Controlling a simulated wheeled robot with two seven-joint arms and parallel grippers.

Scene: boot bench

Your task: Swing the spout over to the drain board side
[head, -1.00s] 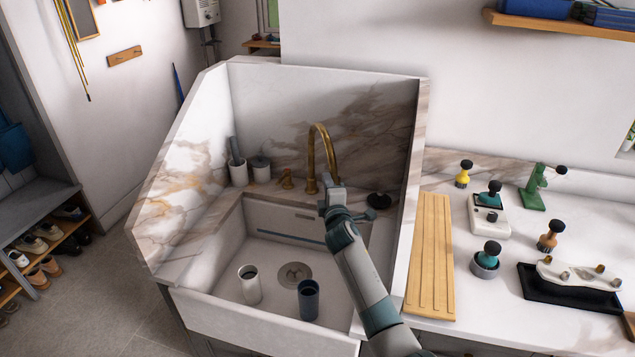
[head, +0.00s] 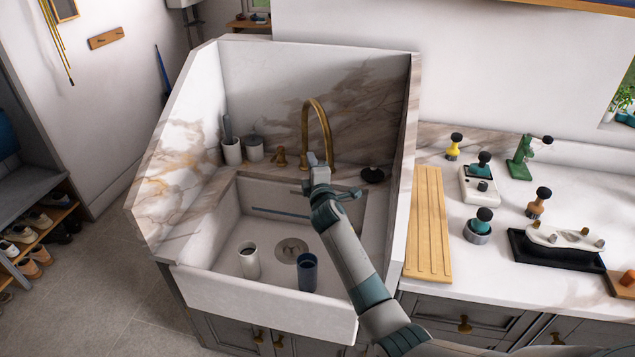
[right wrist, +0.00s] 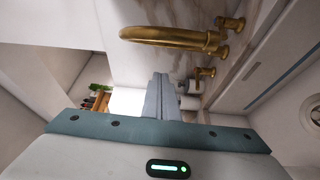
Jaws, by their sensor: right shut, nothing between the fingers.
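The brass spout (head: 328,125) arches up from the back ledge of the sink. Its free end comes down toward the front right in the head view. It also shows in the right wrist view (right wrist: 165,36), above the fingers. My right gripper (head: 316,160) is shut and empty, close by the spout's lower part. In the right wrist view its fingers (right wrist: 158,97) are together, with the spout outside them. I cannot tell whether they touch it. The grooved wooden drain board (head: 428,225) lies on the counter right of the sink. My left gripper is not in view.
The sink (head: 265,310) has high marble walls at the left, back and right. A white cup (head: 249,262) and a dark blue cup (head: 308,272) stand in the basin. A brass handle (head: 280,157) and pots (head: 232,152) are on the ledge left of the spout.

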